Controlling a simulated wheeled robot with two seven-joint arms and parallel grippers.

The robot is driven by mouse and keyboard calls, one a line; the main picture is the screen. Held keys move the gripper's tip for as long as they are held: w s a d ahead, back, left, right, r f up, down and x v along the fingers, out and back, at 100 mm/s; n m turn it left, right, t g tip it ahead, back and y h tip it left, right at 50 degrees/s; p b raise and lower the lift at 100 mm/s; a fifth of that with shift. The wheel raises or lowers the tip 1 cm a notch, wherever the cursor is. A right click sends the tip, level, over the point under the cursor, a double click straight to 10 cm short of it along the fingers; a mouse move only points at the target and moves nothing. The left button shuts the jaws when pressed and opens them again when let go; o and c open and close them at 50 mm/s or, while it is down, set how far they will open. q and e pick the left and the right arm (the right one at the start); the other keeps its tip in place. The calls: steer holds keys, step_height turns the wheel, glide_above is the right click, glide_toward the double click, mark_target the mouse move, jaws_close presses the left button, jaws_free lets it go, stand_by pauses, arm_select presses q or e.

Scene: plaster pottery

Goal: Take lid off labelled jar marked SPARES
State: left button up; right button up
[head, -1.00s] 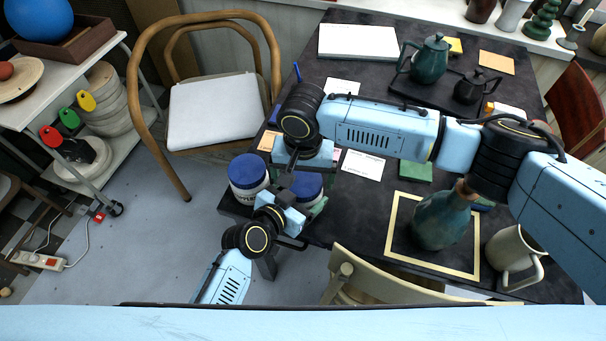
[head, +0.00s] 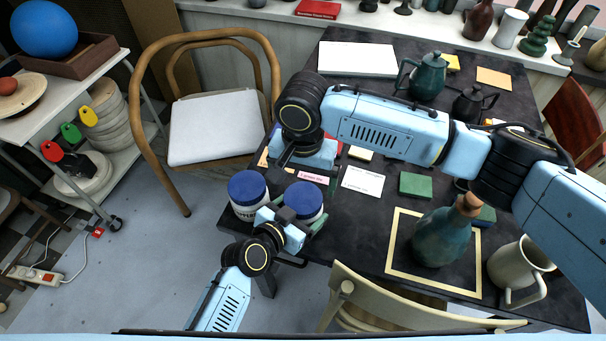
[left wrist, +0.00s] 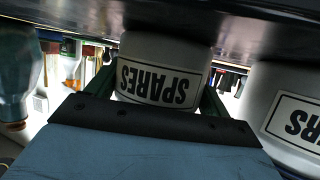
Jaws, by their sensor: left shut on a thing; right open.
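The SPARES jar (left wrist: 160,70) is white, and its label is upside down in the left wrist view. In the head view its blue lid (head: 304,198) sits on top of the right one of two jars. My left gripper (left wrist: 155,97) is shut around the jar's body, one finger on each side. My right gripper (head: 279,172) is open near the back left of the blue lid, apparently holding nothing. Its fingertips are dark and hard to make out.
A second blue-lidded jar (head: 247,188) stands close on the left; its label ends in ERS in the left wrist view (left wrist: 292,118). A teal bottle (head: 441,238), a beige jug (head: 517,268) and a green block (head: 415,185) stand to the right. A chair (head: 205,130) is beyond the table's left edge.

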mark_target(303, 197)
step_height(303, 197, up, 2)
steer(key=m, duration=0.4)
steer(key=shift+r+m, duration=0.15)
steer(key=shift+m, duration=0.25)
steer(key=shift+f, duration=3.9)
steer(key=c, duration=1)
steer(key=n, duration=0.6)
steer(key=shift+n, duration=0.4)
steer(key=o, duration=1.1)
steer(key=shift+r, duration=0.15)
